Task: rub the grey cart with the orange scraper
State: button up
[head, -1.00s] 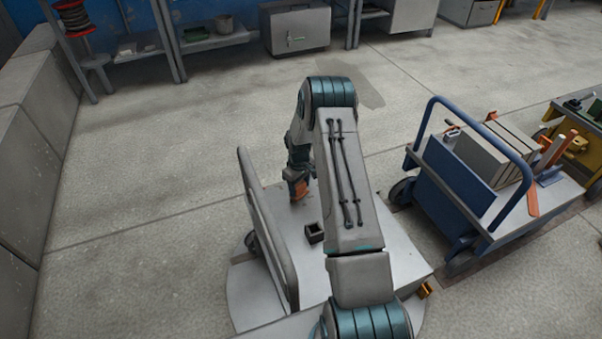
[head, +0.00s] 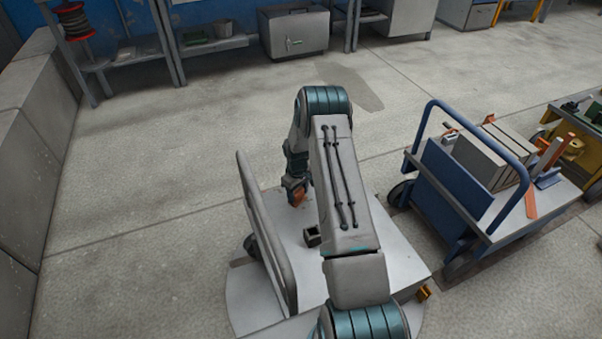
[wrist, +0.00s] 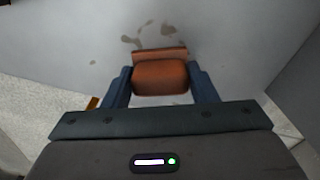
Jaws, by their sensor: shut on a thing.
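The grey cart (head: 390,255) stands in front of me, with a flat light-grey deck and an upright grey panel (head: 265,230) along its left side. My gripper (head: 296,184) is over the far part of the deck, pointing down. It is shut on the orange scraper (head: 298,199). In the wrist view the scraper (wrist: 160,76) sits between the two blue fingers, its edge towards the deck (wrist: 230,40). Brown stains (wrist: 150,36) lie on the deck just beyond that edge. I cannot tell whether the scraper touches the surface.
A small dark open box (head: 312,236) is on the deck, partly behind my arm. A blue cart (head: 450,185) with grey slabs and tools stands to the right. Shelves and a grey cabinet (head: 295,33) line the back. The floor on the left is clear.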

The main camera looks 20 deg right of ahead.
jog(key=shift+s+d, duration=0.1)
jog(key=shift+s, duration=0.15)
jog(key=shift+s+a, duration=0.3)
jog(key=shift+s, duration=0.1)
jog(key=shift+a, duration=1.8)
jog(key=shift+w+d, duration=0.1)
jog(key=shift+d, duration=0.2)
jog(key=shift+d+b, duration=0.4)
jog(key=shift+d, duration=1.2)
jog(key=shift+d+r, duration=0.25)
notch_tip(320, 180, up, 8)
jog(key=p, duration=0.4)
jog(key=shift+f, duration=0.15)
jog(key=shift+a, duration=0.1)
